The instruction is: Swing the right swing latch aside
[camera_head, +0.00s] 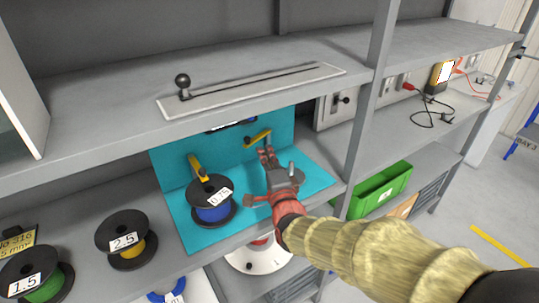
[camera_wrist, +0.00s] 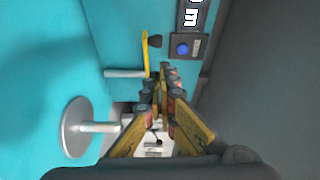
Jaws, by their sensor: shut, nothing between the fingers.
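The right swing latch (camera_head: 257,137) is a yellow bar on the teal backboard, slanting up to the right in the head view. The left swing latch (camera_head: 198,167) is a yellow bar behind the blue reel.
The blue 0.75 reel (camera_head: 212,214) stands on the teal base (camera_head: 190,228) left of my gripper. A grey disc on a shaft (camera_wrist: 75,127) is near my fingers. The shelf above (camera_head: 130,110) carries a slotted rail (camera_head: 250,90). A post (camera_head: 368,110) stands to the right.

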